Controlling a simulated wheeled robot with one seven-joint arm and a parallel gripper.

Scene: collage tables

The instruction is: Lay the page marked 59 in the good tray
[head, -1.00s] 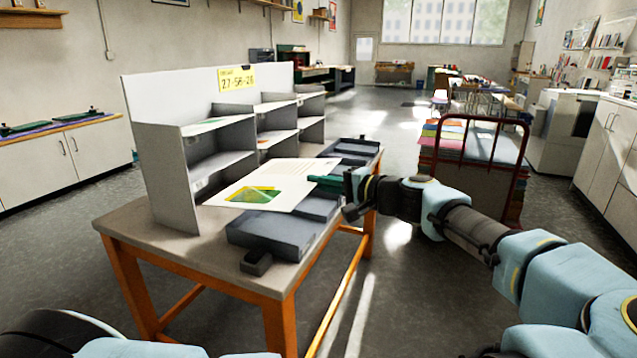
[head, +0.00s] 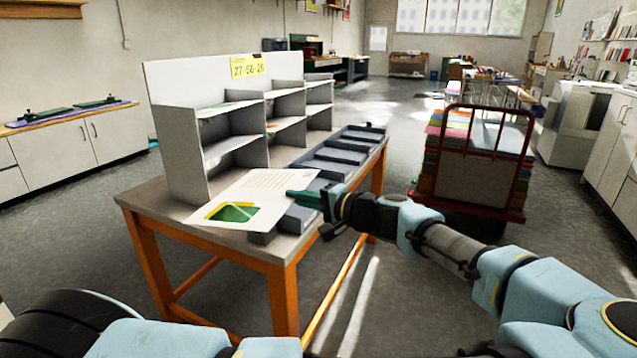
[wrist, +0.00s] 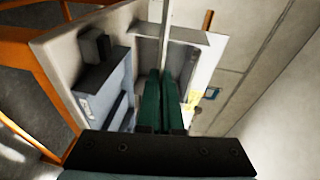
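My gripper (head: 304,198) has its green fingers shut on the right edge of a white page (head: 262,187). The page has printed lines and a green and yellow picture; I cannot read a number on it. It is held roughly flat above the front of the table (head: 152,196) and hides much of the front tray. Dark trays (head: 328,171) run in a row along the table's right side; I cannot tell which is the good one.
A grey shelf rack (head: 182,150) with a yellow sign (head: 248,67) reading 27-56-26 stands on the table, left of the trays. A red-framed cart (head: 472,165) with stacked coloured sheets stands to the right. The floor between is clear.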

